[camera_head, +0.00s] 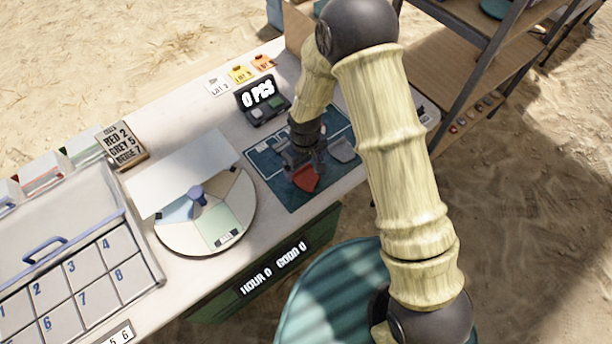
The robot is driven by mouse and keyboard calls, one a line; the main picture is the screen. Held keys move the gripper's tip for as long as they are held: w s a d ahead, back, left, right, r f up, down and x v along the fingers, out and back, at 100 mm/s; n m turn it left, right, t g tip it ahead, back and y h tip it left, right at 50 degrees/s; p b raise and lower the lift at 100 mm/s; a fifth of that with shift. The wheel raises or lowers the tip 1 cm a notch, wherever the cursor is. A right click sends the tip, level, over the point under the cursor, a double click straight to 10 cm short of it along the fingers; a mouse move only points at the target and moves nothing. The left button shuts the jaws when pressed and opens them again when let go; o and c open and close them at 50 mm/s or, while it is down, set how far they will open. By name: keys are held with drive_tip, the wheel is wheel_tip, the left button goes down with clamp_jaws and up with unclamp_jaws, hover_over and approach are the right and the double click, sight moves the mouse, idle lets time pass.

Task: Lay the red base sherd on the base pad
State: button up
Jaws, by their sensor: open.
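A red sherd (306,178) lies on the dark teal mat (290,201) on the bench. My gripper (308,160) points down right at the red sherd, on its far side in the picture. It is open, and its fingers are small and partly blend with the mat. I cannot tell whether they touch the sherd. A round sectored disc (240,192) with pale blue, green and white areas lies left of the mat. No label that I can read marks a base pad.
A grey sherd (343,150) lies right of the red one on the mat. A white panel (180,172) overhangs the disc. A numbered tray (85,272) is at left, and a shelf rack (470,70) stands at right.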

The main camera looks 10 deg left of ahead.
sight(305, 175)
drive_tip(key=shift+a+f+p, duration=0.1)
drive_tip(key=shift+f+p, duration=0.2)
drive_tip(key=shift+f, duration=1.7)
drive_tip(key=c, duration=1.2)
drive_tip(key=shift+o, duration=0.2)
drive_tip(key=shift+r, duration=0.1)
wheel_tip(305, 175, up, 10)
drive_tip(key=b, duration=0.1)
